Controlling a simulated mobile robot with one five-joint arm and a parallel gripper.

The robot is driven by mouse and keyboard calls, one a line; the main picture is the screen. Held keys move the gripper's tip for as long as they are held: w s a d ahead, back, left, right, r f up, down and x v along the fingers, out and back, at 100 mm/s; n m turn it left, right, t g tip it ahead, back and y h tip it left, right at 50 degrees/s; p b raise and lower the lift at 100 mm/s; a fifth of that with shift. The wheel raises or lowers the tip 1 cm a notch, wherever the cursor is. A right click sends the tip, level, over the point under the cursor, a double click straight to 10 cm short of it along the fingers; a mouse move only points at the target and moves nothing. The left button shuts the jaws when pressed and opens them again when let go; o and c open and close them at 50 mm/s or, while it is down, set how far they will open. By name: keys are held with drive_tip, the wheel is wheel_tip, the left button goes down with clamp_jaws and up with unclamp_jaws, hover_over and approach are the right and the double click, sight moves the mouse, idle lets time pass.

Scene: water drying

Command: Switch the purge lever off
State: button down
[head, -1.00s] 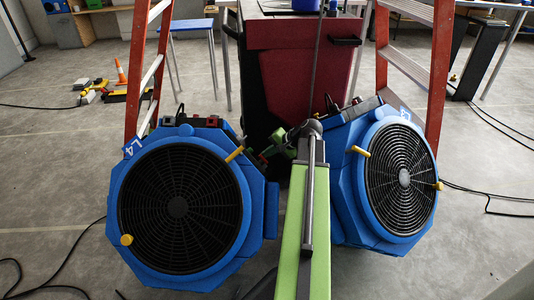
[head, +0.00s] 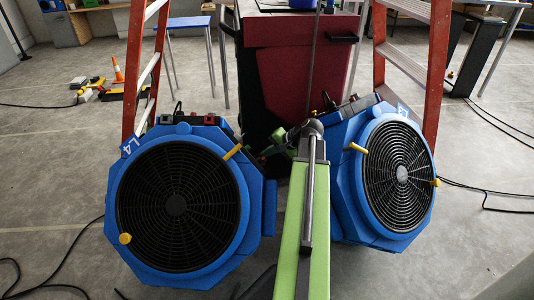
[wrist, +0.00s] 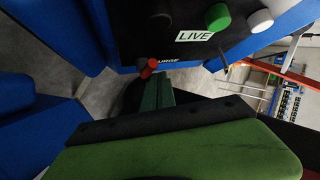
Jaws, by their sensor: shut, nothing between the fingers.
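The purge lever (wrist: 149,66) is a small red lever beside a partly covered label ending in "URGE", at the lower edge of a black control panel (wrist: 150,40) in the wrist view. My gripper (wrist: 158,80) has dark green fingers, closed together and empty. Its fingertips are just below and right of the lever; I cannot tell whether they touch it. In the head view my gripper (head: 270,150) sits between two blue fans, partly hidden by my arm. The lever cannot be made out there.
The left blue fan (head: 122,205), tagged L4, and the right blue fan (head: 350,205) flank my arm closely. The panel also carries a LIVE label (wrist: 194,36), a green knob (wrist: 217,17) and a white knob (wrist: 260,21). A red cabinet (head: 300,80) and ladders stand behind.

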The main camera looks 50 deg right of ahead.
drive_tip(key=shift+w+d+f+b, duration=0.3)
drive_tip(key=shift+w+d+f, duration=0.05)
drive_tip(key=shift+w, duration=0.2)
wheel_tip(320, 180, up, 2)
drive_tip(key=w+d+r+p, duration=0.1)
drive_tip(key=w+d+p, duration=0.1)
drive_tip(key=d+p, duration=0.1)
drive_tip(key=s+d, duration=0.4)
drive_tip(key=s, duration=0.4)
drive_tip(key=shift+f+b, duration=0.35)
